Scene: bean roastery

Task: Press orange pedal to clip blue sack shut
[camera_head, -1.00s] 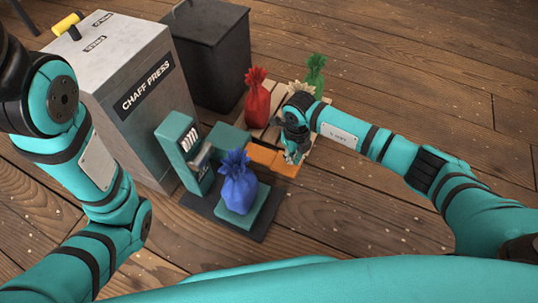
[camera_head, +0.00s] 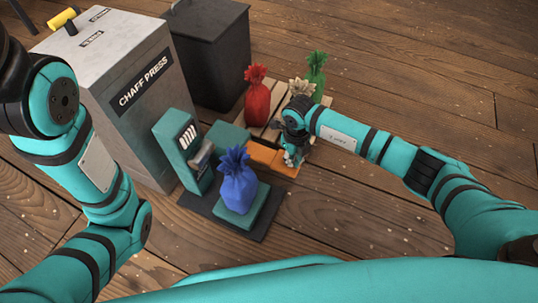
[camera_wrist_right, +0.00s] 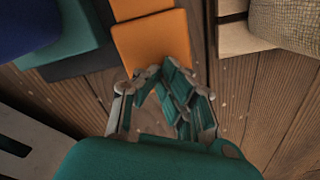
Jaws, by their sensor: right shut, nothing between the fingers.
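The blue sack (camera_head: 238,188) stands upright on a teal pad of the clipping stand (camera_head: 178,152), with its gathered top beside the stand's grey head. In the right wrist view, part of the blue sack (camera_wrist_right: 22,22) shows at the top left corner. The orange pedal (camera_head: 262,154) lies low behind and right of the sack. My right gripper (camera_head: 291,159) is shut and empty, pointing down at the pedal. In the right wrist view its fingertips (camera_wrist_right: 160,70) overlap the near edge of the orange pedal (camera_wrist_right: 150,38); contact cannot be told. My left gripper is out of view.
A red sack (camera_head: 257,102), a green sack (camera_head: 316,75) and a pale sack (camera_head: 301,92) stand on a wooden pallet behind my right gripper. The grey chaff press (camera_head: 125,110) and a dark bin (camera_head: 213,55) stand at left and back. The floor at right is open.

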